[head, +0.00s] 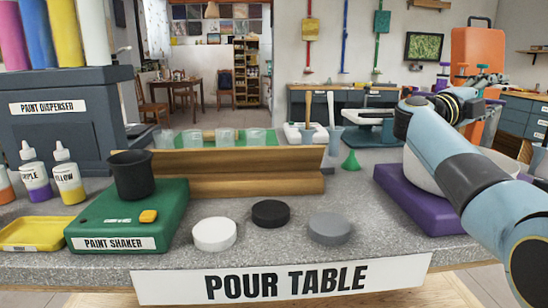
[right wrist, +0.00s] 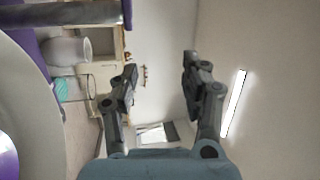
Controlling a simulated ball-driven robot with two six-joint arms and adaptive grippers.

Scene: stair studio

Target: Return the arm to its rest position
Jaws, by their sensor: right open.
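My right arm (head: 480,190) comes in from the lower right of the head view and bends up over the right end of the pour table. My right gripper (head: 488,82) is small and far out beyond the white bowl (head: 420,173), in front of the orange case. In the right wrist view my right gripper (right wrist: 160,75) has its two fingers spread, with nothing between them. The wall and ceiling of the room show behind the fingers. My left gripper is not in view.
The bowl sits on a purple base (head: 398,200), partly hidden by my arm. A green paint shaker (head: 95,220) bears a dark cup (head: 131,178). White (head: 214,234), black (head: 270,213) and grey (head: 330,229) discs lie on the grey table. A wooden trough (head: 220,182) stands behind them.

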